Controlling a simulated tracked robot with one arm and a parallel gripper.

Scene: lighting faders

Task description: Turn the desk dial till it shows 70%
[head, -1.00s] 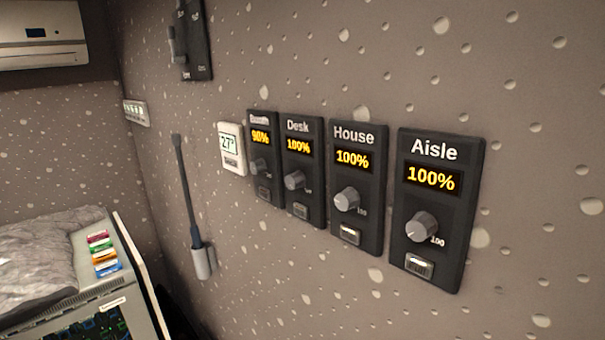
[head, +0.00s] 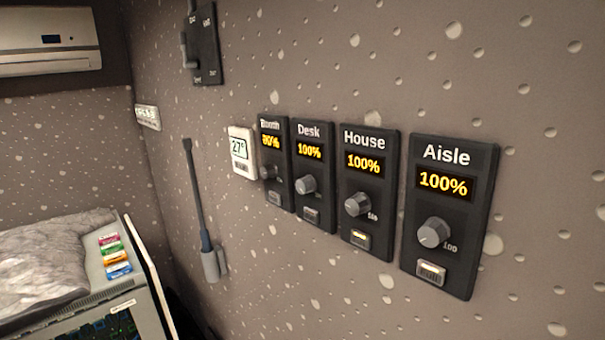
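The desk dial (head: 306,184) is a grey knob on a dark wall panel labelled Desk (head: 324,217). The panel's yellow display (head: 309,151) reads 100%. A small button (head: 311,214) sits below the knob. The Desk panel is between the Booth panel on its left and the House panel on its right. My gripper does not show in the view, and nothing is touching the dial.
The Booth panel (head: 286,196) displays what looks like 90%. The House panel (head: 386,226) and Aisle panel (head: 474,240) read 100%. A white thermostat (head: 241,166) showing 27° is left of them. A dark rod (head: 194,190) stands in a wall holder. A console (head: 84,288) is lower left.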

